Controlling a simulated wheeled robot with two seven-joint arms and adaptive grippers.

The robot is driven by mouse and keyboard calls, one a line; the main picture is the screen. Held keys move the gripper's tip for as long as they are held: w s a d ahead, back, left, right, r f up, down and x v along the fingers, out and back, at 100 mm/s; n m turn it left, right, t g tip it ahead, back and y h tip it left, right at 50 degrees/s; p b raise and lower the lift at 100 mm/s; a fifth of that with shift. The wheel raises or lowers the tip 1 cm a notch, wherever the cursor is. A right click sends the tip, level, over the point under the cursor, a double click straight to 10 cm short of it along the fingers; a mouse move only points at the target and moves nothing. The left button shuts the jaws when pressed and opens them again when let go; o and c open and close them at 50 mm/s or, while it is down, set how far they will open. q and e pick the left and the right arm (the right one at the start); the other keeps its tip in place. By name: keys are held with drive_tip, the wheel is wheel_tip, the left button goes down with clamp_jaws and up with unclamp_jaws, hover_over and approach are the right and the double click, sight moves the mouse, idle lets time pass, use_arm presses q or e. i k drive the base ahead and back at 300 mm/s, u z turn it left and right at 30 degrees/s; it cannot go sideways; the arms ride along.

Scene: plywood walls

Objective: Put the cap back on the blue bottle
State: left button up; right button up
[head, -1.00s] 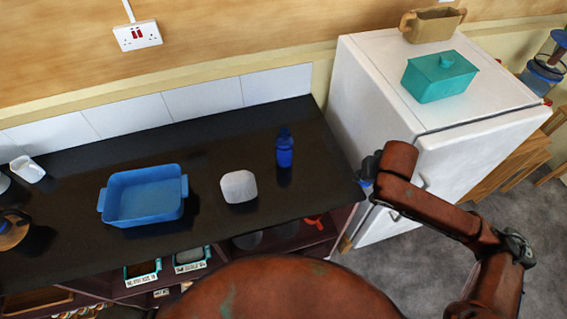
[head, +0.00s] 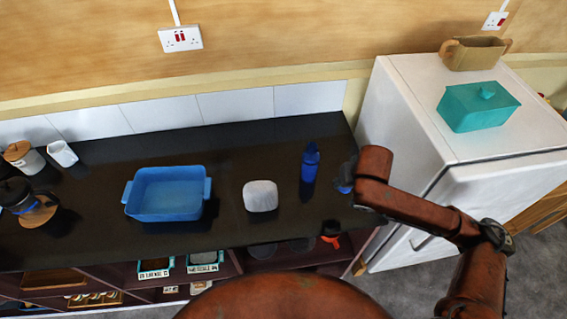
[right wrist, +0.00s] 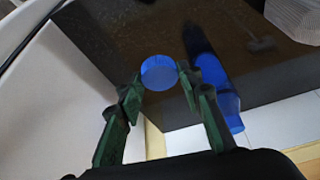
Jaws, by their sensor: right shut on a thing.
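The blue bottle (head: 310,163) stands upright on the right part of the black counter; it also shows in the right wrist view (right wrist: 221,92), just right of the fingers. My right gripper (right wrist: 159,80) is shut on the round blue cap (right wrist: 159,72), held between its fingertips. In the head view the right gripper (head: 346,174) is at the counter's right end, right of the bottle and mostly hidden by my arm, with a bit of blue at its tip. The cap is apart from the bottle. My left gripper does not show.
A blue tub (head: 165,213) and a white rounded block (head: 261,196) stand on the black counter (head: 232,150), left of the bottle. A white fridge (head: 405,110) rises close to the right, bearing a teal box (head: 478,108) and a tan pot (head: 474,52).

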sight(311, 158)
drive_tip(key=u, duration=0.1)
drive_tip(key=k, duration=1.55)
drive_tip(key=z, duration=0.9)
drive_tip(key=i, duration=1)
